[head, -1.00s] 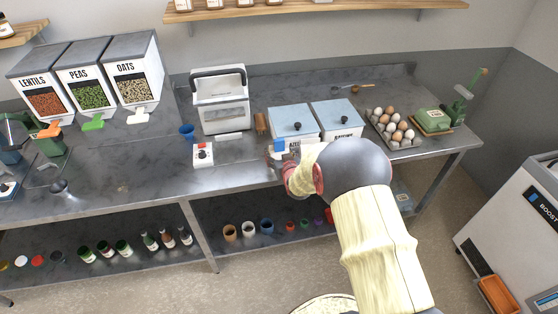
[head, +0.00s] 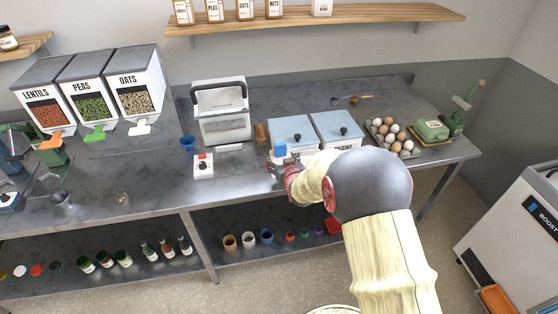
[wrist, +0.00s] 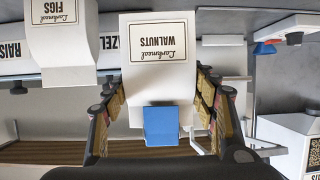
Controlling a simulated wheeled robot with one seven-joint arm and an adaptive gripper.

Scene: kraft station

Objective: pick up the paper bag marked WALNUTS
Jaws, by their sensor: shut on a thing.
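The white paper bag marked WALNUTS (wrist: 158,85) sits between the two fingers of my gripper (wrist: 160,76) in the wrist view. Its label reads upside down there, and a blue piece (wrist: 161,126) sits on the end nearest my palm. My gripper is shut on the bag, with a finger along each side. In the head view my gripper (head: 276,166) is at the counter's front edge, in front of the lidded bins. The blue piece (head: 279,149) shows just above it, and my arm hides most of the bag. Whether the bag touches the counter cannot be told.
White lidded bins (head: 293,133) stand just behind. A switch box (head: 203,166) lies to the left and an egg tray (head: 407,150) to the right. Open counter (head: 110,175) extends left.

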